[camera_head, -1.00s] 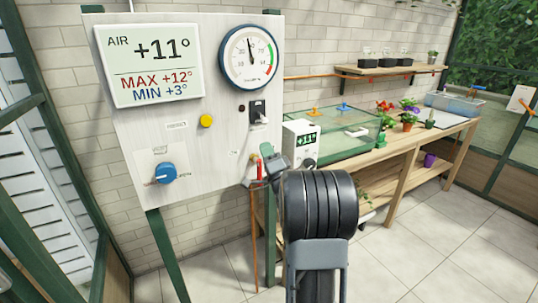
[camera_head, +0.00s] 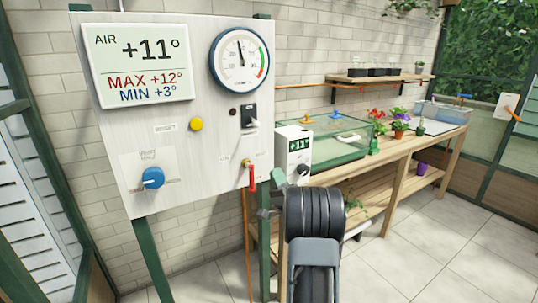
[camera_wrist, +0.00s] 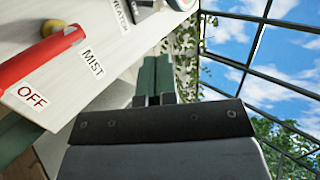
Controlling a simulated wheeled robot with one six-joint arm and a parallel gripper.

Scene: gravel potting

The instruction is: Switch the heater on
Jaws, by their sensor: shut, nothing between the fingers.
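The heater switch (camera_head: 249,114) is a black plate with a small light lever on the panel (camera_head: 205,165), below the round gauge; its on or off position is too small to tell. A dark lamp (camera_head: 233,111) sits left of it. In the wrist view, a partly cut-off HEATER label (camera_wrist: 119,14) shows at the top, beside a black part at the picture edge. My gripper (camera_wrist: 153,78) is shut and empty, its green fingers together, apart from the panel.
A red valve handle (camera_head: 252,178) hangs below the switch; in the wrist view the handle (camera_wrist: 40,55) lies near the MIST and OFF labels. A yellow button (camera_head: 196,124) and blue knob (camera_head: 152,178) are further left. The planting bench (camera_head: 400,160) stands right.

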